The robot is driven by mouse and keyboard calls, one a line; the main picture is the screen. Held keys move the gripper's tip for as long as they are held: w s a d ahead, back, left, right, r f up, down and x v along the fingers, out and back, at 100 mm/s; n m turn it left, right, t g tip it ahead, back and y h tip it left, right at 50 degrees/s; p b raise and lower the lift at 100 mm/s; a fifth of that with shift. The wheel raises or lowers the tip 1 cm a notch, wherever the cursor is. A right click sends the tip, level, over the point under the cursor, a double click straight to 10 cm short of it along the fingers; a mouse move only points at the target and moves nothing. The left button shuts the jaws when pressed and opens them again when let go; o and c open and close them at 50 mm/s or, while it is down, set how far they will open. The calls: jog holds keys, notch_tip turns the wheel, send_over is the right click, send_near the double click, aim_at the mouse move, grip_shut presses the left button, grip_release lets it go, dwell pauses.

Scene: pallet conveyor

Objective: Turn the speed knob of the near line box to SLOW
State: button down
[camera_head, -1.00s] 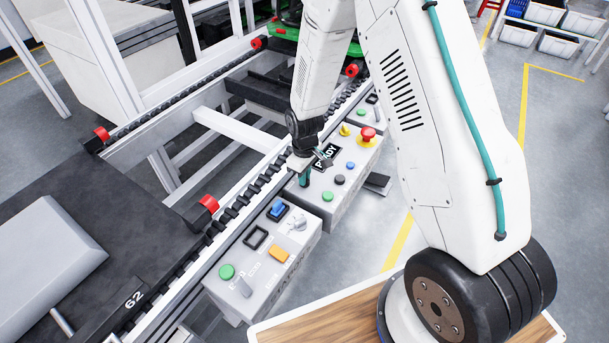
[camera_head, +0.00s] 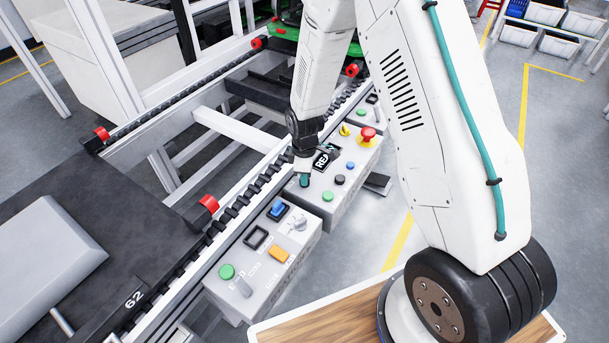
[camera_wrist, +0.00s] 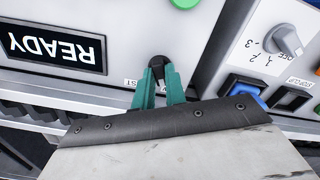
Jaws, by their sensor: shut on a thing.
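The near line box (camera_head: 325,198) is a light grey box beside the conveyor rail, with a READY display (camera_head: 321,162) that my gripper partly covers. In the wrist view the same display (camera_wrist: 52,46) reads upside down. My gripper (camera_head: 304,181) is at the box's left end. In the wrist view the teal fingers of my gripper (camera_wrist: 158,84) are shut on the black speed knob (camera_wrist: 157,63), one on each side. A small label beside it is partly hidden by a finger, so the knob's setting cannot be read.
A second grey box (camera_head: 250,295) stands closer, with a green button, an orange button, a blue switch and a grey rotary knob (camera_head: 297,223). A red mushroom button (camera_head: 368,134) stands up on the line box's far end. The conveyor rail (camera_head: 235,220) runs close behind both boxes.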

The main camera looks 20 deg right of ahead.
jog(key=c, duration=1.4)
grip_release()
jog(key=shift+c, duration=0.2)
jog(key=shift+r, duration=0.15)
notch_tip(320, 180, up, 8)
jog(key=shift+f, duration=0.2)
jog(key=s+d+r+m, duration=0.1)
jog(key=s+r+m, duration=0.5)
jog(key=s+r, duration=0.9)
jog(key=s+d+r+m+t, duration=0.1)
jog(key=s+r+m, duration=0.5)
jog(key=s+r, duration=0.9)
jog(key=shift+d, duration=0.7)
